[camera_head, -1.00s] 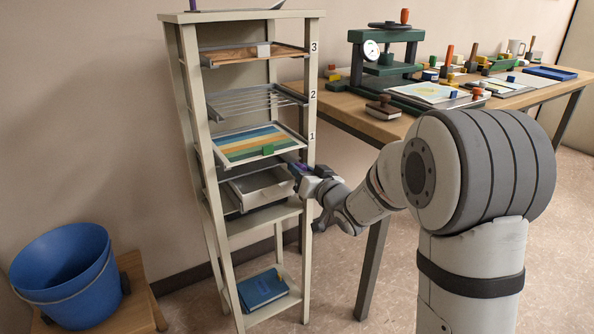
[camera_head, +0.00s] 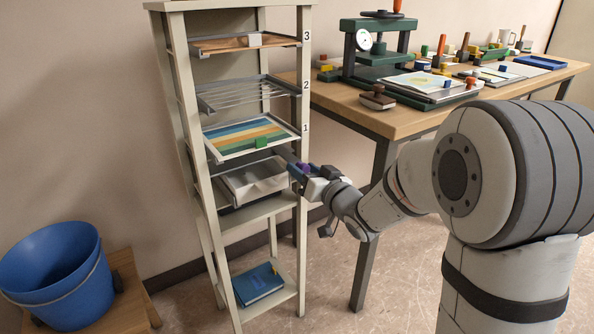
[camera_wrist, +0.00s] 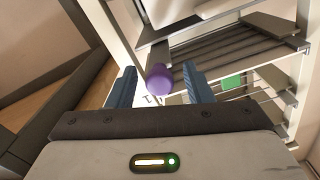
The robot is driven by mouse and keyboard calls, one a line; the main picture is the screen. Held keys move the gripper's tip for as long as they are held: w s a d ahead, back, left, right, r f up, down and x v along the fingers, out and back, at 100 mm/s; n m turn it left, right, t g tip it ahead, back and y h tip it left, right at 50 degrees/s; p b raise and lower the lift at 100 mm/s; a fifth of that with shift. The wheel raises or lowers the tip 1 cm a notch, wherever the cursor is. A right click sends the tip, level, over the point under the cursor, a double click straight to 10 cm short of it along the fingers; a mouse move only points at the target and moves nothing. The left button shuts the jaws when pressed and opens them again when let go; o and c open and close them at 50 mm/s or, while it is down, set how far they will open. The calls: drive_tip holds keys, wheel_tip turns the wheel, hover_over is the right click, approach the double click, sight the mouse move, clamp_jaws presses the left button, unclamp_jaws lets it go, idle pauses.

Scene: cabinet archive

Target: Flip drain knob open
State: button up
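A purple cylindrical knob (camera_wrist: 160,78) shows in the wrist view, between the two blue fingers of my gripper (camera_wrist: 159,76). The fingers are spread, with a visible gap on each side of the knob. In the head view my gripper (camera_head: 300,174) is beside the right front post of the shelf rack, at the right end of a grey basin-like tray (camera_head: 240,187) under level 1. A bit of purple (camera_head: 305,169) shows at the gripper there. Which way the knob is turned is unclear.
The tall beige rack (camera_head: 204,215) holds a striped picture tray (camera_head: 222,154) just above the grey tray. A workbench (camera_head: 400,122) with a green press (camera_head: 350,62) stands to the right. A blue bucket (camera_head: 60,280) is at the lower left.

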drive_tip(key=p+v, duration=0.1)
drive_tip(key=v, duration=0.6)
drive_tip(key=shift+s+d+p, duration=0.3)
drive_tip(key=shift+p, duration=0.05)
drive_tip(key=shift+r, duration=0.15)
drive_tip(key=s+d+r+m+g+h+p, duration=0.35)
drive_tip(key=d+r+h+p, duration=0.8)
drive_tip(key=p, duration=0.45)
drive_tip(key=s+d+r+g+p, duration=0.1)
drive_tip(key=s+r+g+p, duration=0.3)
drive_tip(key=s, duration=0.6)
drive_tip(key=s+d+r+g+p, duration=0.1)
drive_tip(key=s+r+g+p, duration=0.3)
drive_tip(key=s+r+p, duration=0.4)
drive_tip(key=shift+s+d+r+p, duration=0.35)
drive_tip(key=shift+s+p, duration=0.3)
drive_tip(key=shift+s, duration=0.35)
drive_tip(key=shift+m+y, duration=0.25)
